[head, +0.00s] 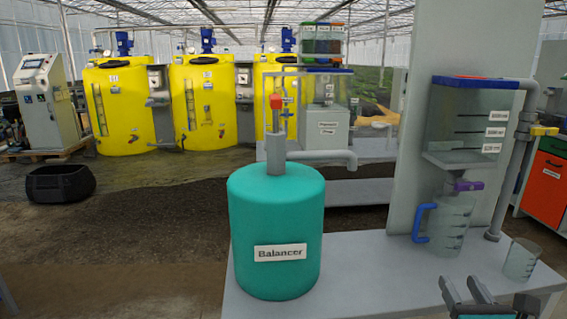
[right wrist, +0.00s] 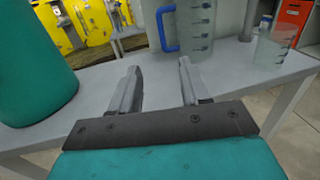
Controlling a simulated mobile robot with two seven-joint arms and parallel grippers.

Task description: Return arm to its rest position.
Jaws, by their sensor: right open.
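My right gripper (head: 466,290) shows at the bottom right of the head view, in front of the bench's near edge. In the right wrist view my right gripper (right wrist: 158,82) has its two fingers apart, with nothing between them. It points over the grey bench (right wrist: 230,78). A clear jug (head: 447,228) with a blue handle stands on the bench beyond the gripper, apart from it. The teal tank (head: 275,222) labelled Balancer stands on the bench to the left of the gripper. My left gripper is not in view.
A clear beaker (head: 521,260) stands near the bench's right end. Above the jug hang a purple-handled valve (head: 468,186) and a clear tank (head: 470,125) on a grey panel (head: 405,150). Yellow tanks (head: 205,105) stand behind. The bench (head: 350,265) is bare between the Balancer tank and the jug.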

